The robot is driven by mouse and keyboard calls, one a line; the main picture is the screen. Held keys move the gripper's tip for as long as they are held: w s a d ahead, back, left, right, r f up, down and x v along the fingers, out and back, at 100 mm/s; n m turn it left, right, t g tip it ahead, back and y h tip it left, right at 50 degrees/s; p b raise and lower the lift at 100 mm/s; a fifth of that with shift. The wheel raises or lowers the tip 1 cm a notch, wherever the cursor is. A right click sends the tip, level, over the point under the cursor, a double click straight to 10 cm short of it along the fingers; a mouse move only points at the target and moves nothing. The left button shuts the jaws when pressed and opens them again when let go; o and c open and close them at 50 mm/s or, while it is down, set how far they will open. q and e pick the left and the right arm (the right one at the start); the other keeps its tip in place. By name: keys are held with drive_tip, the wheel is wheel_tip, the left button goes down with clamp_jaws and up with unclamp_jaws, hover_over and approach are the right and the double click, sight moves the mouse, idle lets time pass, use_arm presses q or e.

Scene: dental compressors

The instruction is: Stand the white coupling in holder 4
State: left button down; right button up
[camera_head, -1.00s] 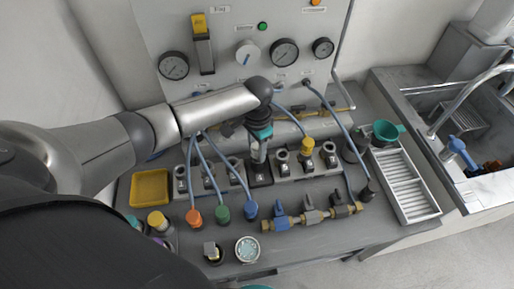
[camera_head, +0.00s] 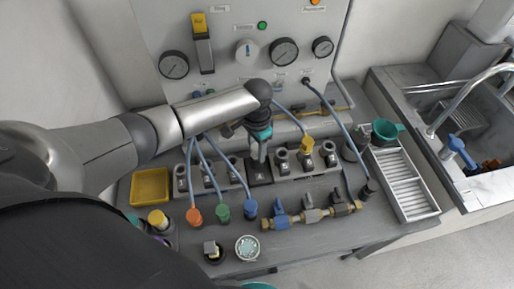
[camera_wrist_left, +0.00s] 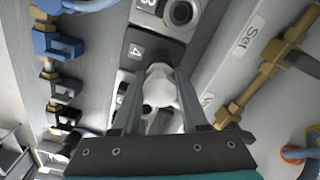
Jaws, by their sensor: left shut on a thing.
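My left gripper (camera_head: 259,153) is over the holder row, above the dark block of holder 4 (camera_head: 261,177). In the left wrist view my left gripper (camera_wrist_left: 160,76) is shut on the white coupling (camera_wrist_left: 162,92), which sits between its two fingers. The block marked 4 (camera_wrist_left: 137,51) lies just beyond the coupling. The coupling hides most of that holder, so I cannot tell whether its lower end is inside. My right gripper is not in view.
Neighbouring holders flank it, one with a yellow-topped part (camera_head: 306,145). Blue hoses run close to the left. A brass valve manifold (camera_head: 312,215) lies in front. A yellow tray (camera_head: 150,186) is at left, and a ribbed tray (camera_head: 403,184) at right.

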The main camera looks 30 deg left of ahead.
use_arm(q)
drive_tip(key=shift+f, duration=0.35)
drive_tip(key=shift+c, duration=1.8)
unclamp_jaws()
wheel_tip(320, 180, up, 15)
drive_tip(key=p, duration=0.2)
drive_tip(key=shift+r, duration=0.15)
